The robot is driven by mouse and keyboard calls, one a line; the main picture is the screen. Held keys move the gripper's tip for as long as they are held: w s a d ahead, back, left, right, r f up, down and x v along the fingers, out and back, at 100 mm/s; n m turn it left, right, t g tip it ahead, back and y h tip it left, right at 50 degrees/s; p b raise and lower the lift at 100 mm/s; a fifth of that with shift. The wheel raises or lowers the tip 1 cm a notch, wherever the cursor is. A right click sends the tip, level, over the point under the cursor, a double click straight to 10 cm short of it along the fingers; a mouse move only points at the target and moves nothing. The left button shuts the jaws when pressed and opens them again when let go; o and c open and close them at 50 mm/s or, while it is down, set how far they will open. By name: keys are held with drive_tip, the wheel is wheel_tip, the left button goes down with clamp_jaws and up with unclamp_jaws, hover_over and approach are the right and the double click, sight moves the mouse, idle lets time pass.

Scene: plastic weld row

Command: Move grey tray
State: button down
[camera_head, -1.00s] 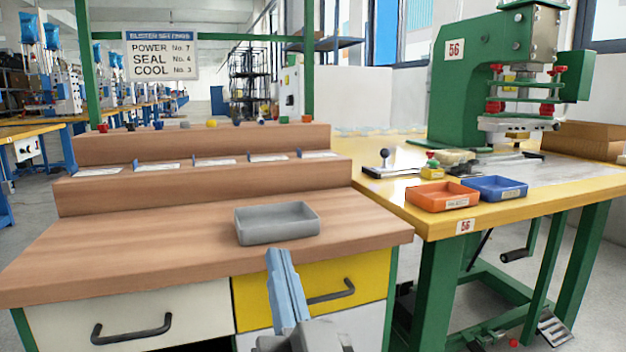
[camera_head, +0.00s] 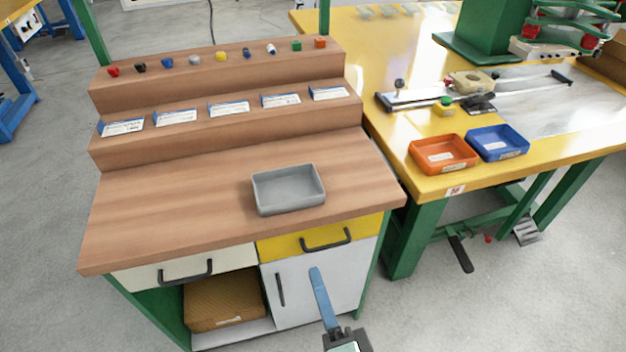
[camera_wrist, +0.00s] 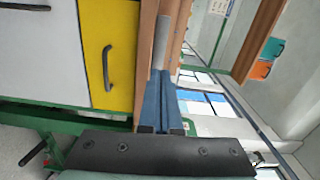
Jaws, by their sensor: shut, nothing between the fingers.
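The grey tray (camera_head: 290,203) is a shallow, empty rectangular box. It sits upright on the wooden worktop, near the front edge and right of the middle. In the wrist view a grey strip that looks like the tray's side (camera_wrist: 162,42) shows just past the fingertips. My gripper (camera_head: 316,270) has blue fingers, shut together and empty. In the head view it is in front of the cabinet, below and apart from the tray. The fingers also show in the wrist view (camera_wrist: 162,75), pointing towards the worktop edge.
Wooden steps behind the tray hold cards (camera_head: 228,109) and small coloured parts (camera_head: 221,56). A yellow table (camera_head: 400,190) at right carries an orange tray (camera_head: 443,168) and a blue tray (camera_head: 497,155). The worktop left of the tray is clear.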

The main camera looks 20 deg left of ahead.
drive_tip(key=m, duration=0.1)
approach(293, 206)
drive_tip(key=x, duration=0.6)
drive_tip(key=shift+w+a+p, duration=0.2)
drive_tip(key=shift+w+p, duration=0.1)
drive_tip(key=shift+w, duration=0.05)
drive_tip(key=shift+w, duration=0.1)
drive_tip(key=b+x, duration=0.2)
drive_tip(key=x, duration=0.3)
drive_tip(key=shift+f, duration=0.1)
drive_tip(key=shift+w+a, duration=0.35)
drive_tip(key=shift+w, duration=0.1)
